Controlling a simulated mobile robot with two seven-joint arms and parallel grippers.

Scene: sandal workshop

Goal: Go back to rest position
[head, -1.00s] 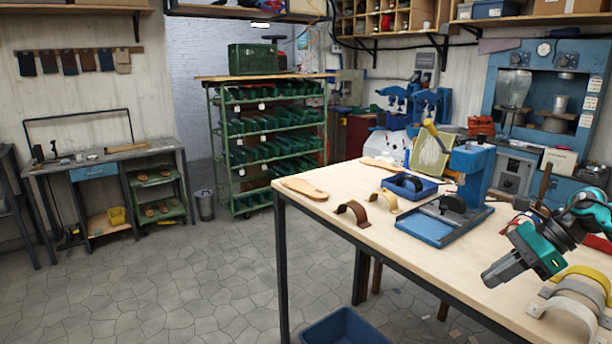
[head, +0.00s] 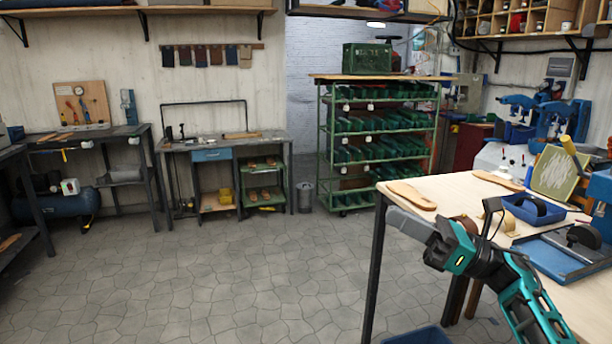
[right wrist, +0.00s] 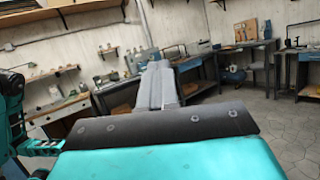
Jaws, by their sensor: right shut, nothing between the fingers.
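My right gripper (head: 400,221) is shut and empty. In the head view it is held in front of the workbench's left corner, with its fingers pointing left. In the right wrist view its closed fingers (right wrist: 157,88) point away into the room with nothing between them. My left gripper does not show in the head view. Teal parts of my own body show at the left edge of the right wrist view, but I cannot make out a gripper there.
The wooden workbench (head: 455,192) at right carries insoles (head: 411,195), a blue tray (head: 533,209) and a blue press base (head: 560,262). A blue bin (head: 418,337) stands low beside it. A green rack (head: 326,150) stands behind. The stone floor (head: 210,275) at left is clear.

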